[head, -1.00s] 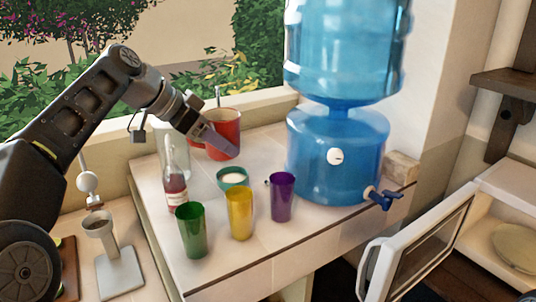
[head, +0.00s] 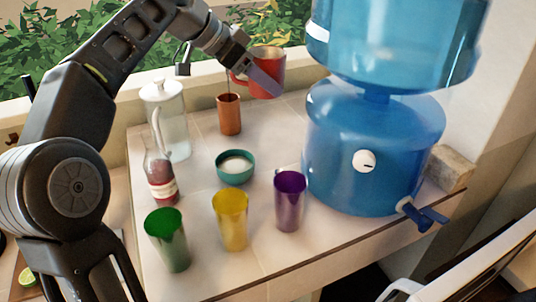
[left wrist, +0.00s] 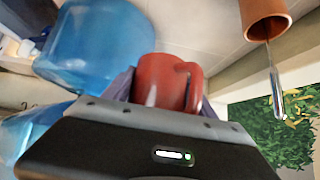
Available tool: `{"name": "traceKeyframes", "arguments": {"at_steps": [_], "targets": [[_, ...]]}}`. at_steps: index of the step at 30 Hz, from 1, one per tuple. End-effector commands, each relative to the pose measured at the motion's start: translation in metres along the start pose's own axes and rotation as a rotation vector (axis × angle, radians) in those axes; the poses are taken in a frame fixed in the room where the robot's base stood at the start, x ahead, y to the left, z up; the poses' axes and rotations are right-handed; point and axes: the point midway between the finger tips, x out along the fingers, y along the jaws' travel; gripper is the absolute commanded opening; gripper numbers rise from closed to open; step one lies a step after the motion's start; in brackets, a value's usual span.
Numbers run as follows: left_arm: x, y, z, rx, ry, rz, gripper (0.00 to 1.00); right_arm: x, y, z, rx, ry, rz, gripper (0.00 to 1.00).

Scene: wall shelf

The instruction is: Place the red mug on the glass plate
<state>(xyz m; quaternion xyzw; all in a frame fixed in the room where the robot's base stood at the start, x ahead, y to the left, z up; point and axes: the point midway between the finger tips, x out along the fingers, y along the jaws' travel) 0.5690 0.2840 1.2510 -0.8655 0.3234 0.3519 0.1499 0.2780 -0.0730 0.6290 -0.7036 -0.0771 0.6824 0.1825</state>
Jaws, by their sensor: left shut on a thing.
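The red mug (head: 268,66) is in my left gripper (head: 262,78) at the back of the tiled counter, near the window sill in the head view. The left gripper is shut on it. In the left wrist view the red mug (left wrist: 160,82) sits between the purple fingers, with its handle toward the right. It appears raised above the counter, though its base is partly hidden by a finger. I see no glass plate on the counter. My right gripper is not in view.
A blue water dispenser (head: 365,150) stands right of the mug. A copper cup (head: 229,115), glass pitcher (head: 172,125), sauce bottle (head: 160,175) and teal bowl (head: 235,168) stand on the counter. Green (head: 168,240), yellow (head: 231,220) and purple (head: 289,200) cups line the front. A white door (head: 470,265) is at lower right.

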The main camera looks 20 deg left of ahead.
Motion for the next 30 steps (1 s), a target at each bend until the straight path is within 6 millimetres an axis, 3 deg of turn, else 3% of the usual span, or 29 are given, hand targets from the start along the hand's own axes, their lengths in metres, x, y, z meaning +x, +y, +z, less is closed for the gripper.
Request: {"name": "traceKeyframes", "arguments": {"at_steps": [8, 21, 30], "targets": [[0.016, 0.001, 0.016, -0.001, 0.001, 0.001, 0.00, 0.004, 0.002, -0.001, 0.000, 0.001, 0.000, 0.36], [0.084, 0.004, 0.084, -0.002, 0.001, 0.000, 0.00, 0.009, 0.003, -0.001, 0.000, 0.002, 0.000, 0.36], [0.095, 0.004, 0.095, 0.001, 0.003, -0.001, 0.00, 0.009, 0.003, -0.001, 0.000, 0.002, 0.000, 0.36]]}}
